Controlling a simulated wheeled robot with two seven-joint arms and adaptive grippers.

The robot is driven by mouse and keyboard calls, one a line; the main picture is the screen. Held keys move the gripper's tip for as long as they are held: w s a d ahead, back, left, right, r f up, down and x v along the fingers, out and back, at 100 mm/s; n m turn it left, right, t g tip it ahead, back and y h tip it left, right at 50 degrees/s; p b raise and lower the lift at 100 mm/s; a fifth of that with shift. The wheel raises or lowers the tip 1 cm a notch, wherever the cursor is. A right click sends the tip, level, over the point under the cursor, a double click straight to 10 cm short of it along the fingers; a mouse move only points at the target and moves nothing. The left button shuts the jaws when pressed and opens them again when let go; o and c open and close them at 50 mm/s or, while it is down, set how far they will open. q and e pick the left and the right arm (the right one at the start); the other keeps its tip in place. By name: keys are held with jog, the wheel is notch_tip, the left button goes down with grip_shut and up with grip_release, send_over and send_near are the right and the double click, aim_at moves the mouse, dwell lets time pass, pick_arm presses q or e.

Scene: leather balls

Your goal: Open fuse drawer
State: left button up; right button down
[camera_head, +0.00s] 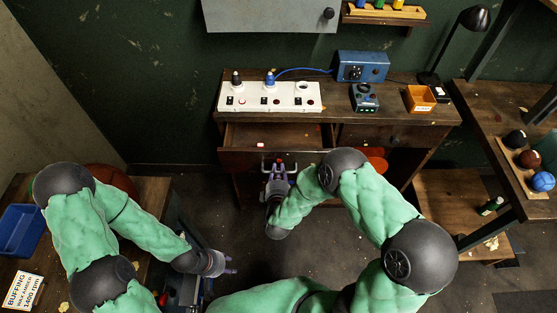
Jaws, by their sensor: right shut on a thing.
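The fuse drawer (235,151) is the left drawer under the wooden bench top. It stands pulled out, and its inside shows from above with a small white-and-red item (261,144) in it.
The bench top carries a white switch panel (250,101), a blue box (361,66), a small blue-green device (364,97) and an orange bin (419,99). A second drawer (375,135) is at the right. A side table (495,110) holds balls. Floor before the bench is clear.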

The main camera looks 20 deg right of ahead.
jog(key=shift+f+v, duration=0.2)
jog(key=shift+v, duration=0.75)
jog(key=c, duration=1.2)
grip_release()
jog(key=shift+o, duration=0.2)
jog(key=v, duration=1.2)
jog(key=shift+f, duration=0.1)
